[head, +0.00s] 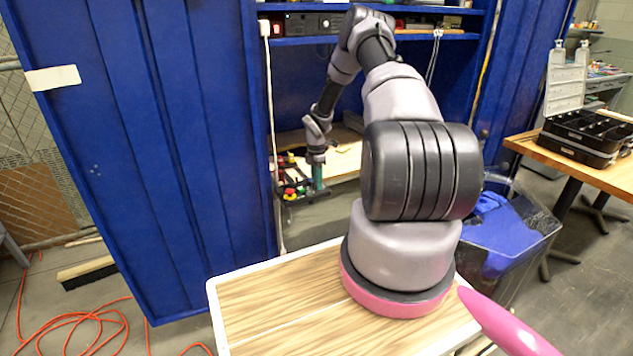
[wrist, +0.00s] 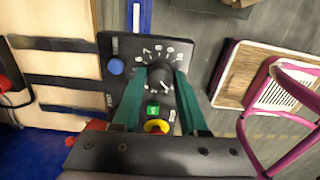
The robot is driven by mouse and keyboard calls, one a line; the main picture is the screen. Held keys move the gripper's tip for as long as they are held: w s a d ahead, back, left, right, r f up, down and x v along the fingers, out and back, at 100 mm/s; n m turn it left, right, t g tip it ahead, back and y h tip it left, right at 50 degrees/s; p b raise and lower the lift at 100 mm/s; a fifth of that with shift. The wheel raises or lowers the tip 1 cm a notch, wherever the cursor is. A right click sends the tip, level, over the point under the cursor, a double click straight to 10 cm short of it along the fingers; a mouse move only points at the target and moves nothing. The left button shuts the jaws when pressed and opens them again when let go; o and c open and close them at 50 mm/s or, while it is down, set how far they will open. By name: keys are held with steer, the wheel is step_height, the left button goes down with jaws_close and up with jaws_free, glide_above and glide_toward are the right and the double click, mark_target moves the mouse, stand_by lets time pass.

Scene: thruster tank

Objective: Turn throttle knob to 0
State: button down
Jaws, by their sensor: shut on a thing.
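The throttle knob (wrist: 160,76) is a round black knob with a white-marked dial around it, on a dark control panel (wrist: 112,48) in the wrist view. My gripper (wrist: 160,80) has its two green fingers on either side of the knob and is shut on it. The numbers on the dial are too small to read surely. In the head view my gripper (head: 317,178) is at the panel (head: 292,184) inside the blue cabinet. The knob cannot be made out there.
A wooden shelf (head: 343,160) lies behind the panel. Blue cabinet doors (head: 165,130) stand to the left.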

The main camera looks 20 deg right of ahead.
steer(key=shift+c, duration=2.2)
jaws_free()
step_height(320, 180, up, 11)
steer(key=shift+f, duration=0.15)
